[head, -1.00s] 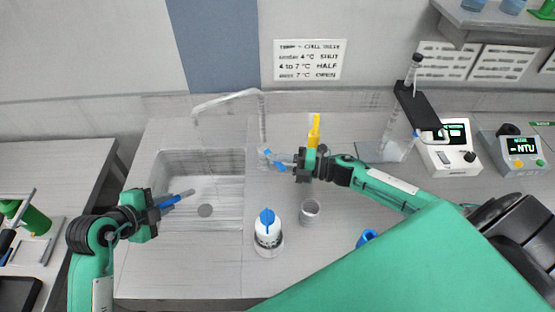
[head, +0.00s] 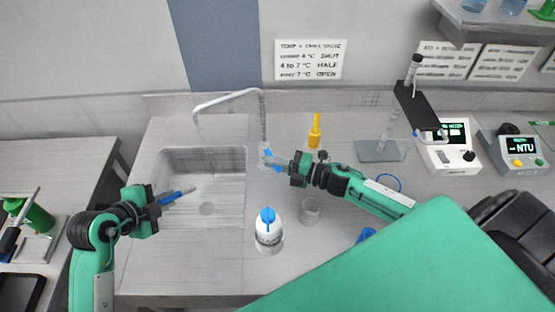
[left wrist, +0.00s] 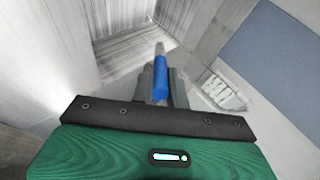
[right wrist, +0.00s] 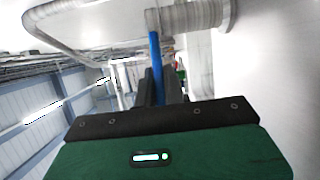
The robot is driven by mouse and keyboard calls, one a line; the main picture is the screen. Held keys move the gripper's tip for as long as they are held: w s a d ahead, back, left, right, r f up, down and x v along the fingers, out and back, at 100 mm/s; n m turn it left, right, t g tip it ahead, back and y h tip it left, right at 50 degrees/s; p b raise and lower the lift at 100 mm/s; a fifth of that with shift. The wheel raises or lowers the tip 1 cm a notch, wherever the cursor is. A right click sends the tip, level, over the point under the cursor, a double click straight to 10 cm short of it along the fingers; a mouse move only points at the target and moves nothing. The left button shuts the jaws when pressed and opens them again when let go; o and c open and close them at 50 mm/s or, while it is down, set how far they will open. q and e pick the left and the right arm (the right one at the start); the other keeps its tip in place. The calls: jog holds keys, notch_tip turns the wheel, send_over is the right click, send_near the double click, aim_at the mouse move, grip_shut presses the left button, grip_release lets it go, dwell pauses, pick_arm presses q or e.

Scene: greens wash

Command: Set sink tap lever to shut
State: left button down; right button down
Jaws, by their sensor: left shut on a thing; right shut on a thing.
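The grey sink tap (head: 228,97) arches from its upright post over the sink (head: 160,180). Its blue lever (head: 268,154) is at the post's base and also shows in the right wrist view (right wrist: 155,62). My right gripper (head: 284,165) is shut on the lever, coming from the right; its fingers partly hide the lever. My left gripper (head: 160,201) is shut on a slim blue-handled tool with a grey tip (head: 178,195), held above the sink's left side. That tool also shows in the left wrist view (left wrist: 160,78).
A wall sign (head: 308,60) reads under 4 °C SHUT, 4 to 7 °C HALF, over 7 °C OPEN. A white bottle with a blue top (head: 268,236) and a clear cup (head: 310,210) stand below my right arm. A yellow bottle (head: 314,134) stands behind it.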

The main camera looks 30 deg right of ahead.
pick_arm(q)
jog(key=shift+r, duration=0.15)
pick_arm(e)
jog(key=shift+a+m+t+h, duration=0.25)
jog(key=shift+m+t+h, duration=0.25)
jog(key=shift+h, duration=0.1)
jog(key=c, duration=1.5)
grip_release()
